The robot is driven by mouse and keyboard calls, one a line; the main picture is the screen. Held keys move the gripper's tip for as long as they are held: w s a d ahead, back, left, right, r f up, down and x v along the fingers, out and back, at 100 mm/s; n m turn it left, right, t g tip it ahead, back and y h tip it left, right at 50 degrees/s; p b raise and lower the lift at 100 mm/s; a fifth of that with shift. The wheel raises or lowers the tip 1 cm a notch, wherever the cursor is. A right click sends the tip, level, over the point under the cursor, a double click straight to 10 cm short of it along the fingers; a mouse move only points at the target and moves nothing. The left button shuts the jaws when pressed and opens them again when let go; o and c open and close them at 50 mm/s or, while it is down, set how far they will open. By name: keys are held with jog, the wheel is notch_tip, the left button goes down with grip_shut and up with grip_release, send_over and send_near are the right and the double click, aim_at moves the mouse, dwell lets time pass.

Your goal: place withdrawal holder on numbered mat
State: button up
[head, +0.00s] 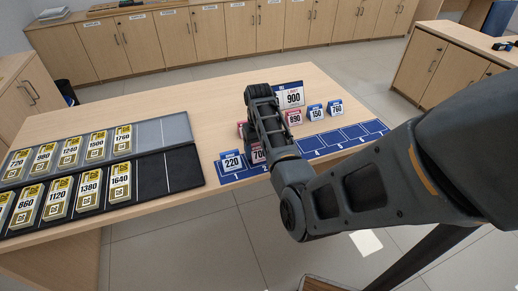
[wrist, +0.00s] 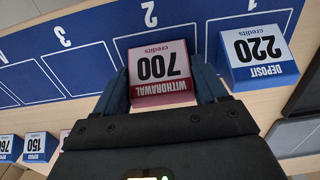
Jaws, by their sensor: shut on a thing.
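The red withdrawal holder marked 700 (wrist: 158,68) is between the two fingers of my gripper (wrist: 163,78), which is shut on it. In the head view the holder (head: 258,154) is partly hidden by my arm. It is at space 2 of the blue numbered mat (head: 342,138); the printed 2 shows just beyond it in the wrist view. I cannot tell whether its base touches the mat (wrist: 72,68). A blue deposit holder marked 220 (head: 231,162) stands on space 1, beside it and apart in the wrist view (wrist: 260,55).
Behind the mat stand a red 890 holder (head: 293,118), blue 150 (head: 315,112) and 760 (head: 335,108) holders, and a 900 sign (head: 292,95). Trays with several yellow-labelled cards (head: 175,130) lie left. Spaces 4 to 6 look clear. My arm hides part of the mat.

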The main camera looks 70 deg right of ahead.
jog(key=shift+f, duration=0.15)
jog(key=o, duration=1)
jog(key=shift+o, duration=0.2)
